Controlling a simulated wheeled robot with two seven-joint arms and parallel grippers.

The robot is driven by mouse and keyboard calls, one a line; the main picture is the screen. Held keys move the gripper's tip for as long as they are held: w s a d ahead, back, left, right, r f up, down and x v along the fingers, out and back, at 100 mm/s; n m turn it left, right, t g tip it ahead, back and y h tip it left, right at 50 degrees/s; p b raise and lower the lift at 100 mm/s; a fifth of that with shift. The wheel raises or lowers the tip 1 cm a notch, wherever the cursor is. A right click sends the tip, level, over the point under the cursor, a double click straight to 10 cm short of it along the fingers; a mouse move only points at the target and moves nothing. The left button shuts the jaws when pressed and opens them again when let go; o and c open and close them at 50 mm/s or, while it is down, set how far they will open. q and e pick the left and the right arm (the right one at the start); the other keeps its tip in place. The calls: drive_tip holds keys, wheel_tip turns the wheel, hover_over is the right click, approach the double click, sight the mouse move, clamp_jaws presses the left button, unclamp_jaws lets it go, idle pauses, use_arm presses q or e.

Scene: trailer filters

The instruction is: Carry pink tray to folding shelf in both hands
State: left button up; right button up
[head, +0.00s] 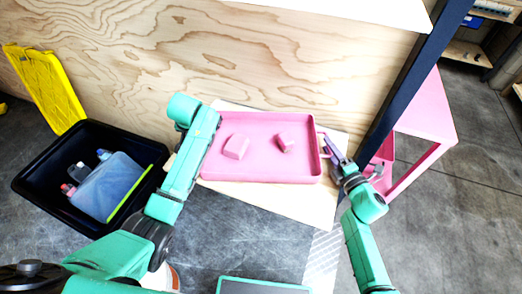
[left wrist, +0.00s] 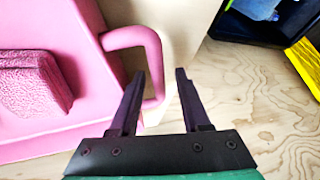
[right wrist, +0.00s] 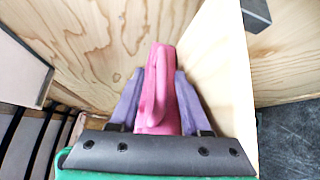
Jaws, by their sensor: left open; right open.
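The pink tray (head: 262,180) lies on a light wooden folding shelf board (head: 300,203), with two pink blocks in it, one at left (head: 236,146) and one at right (head: 285,141). In the left wrist view the tray's left handle (left wrist: 140,42) reaches between the open fingers of my left gripper (left wrist: 160,85), nearer the left finger. In the head view my left arm hides that gripper. My right gripper (head: 338,158) is open at the tray's right side. In the right wrist view the right handle (right wrist: 158,90) stands between its fingers (right wrist: 152,85); I cannot tell whether they touch.
A black crate (head: 30,180) with bottles and a blue item stands at left, beside a yellow lid (head: 45,85). A plywood wall (head: 290,65) rises behind the tray. A dark blue post (head: 405,90) and a pink stand (head: 432,115) are close to my right arm.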

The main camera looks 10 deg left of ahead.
use_arm(q)
drive_tip(key=v, duration=1.2)
use_arm(e)
drive_tip(key=f+v, duration=0.1)
drive_tip(key=v, duration=1.1)
drive_tip(key=shift+r, duration=0.45)
use_arm(q)
drive_tip(key=shift+d, duration=0.1)
drive_tip(key=p+v, duration=0.7)
drive_tip(key=p, duration=0.1)
drive_tip(key=shift+p, duration=0.4)
use_arm(e)
wheel_tip(320, 180, up, 9)
drive_tip(key=shift+f, duration=0.1)
use_arm(q)
drive_tip(key=shift+w, duration=0.1)
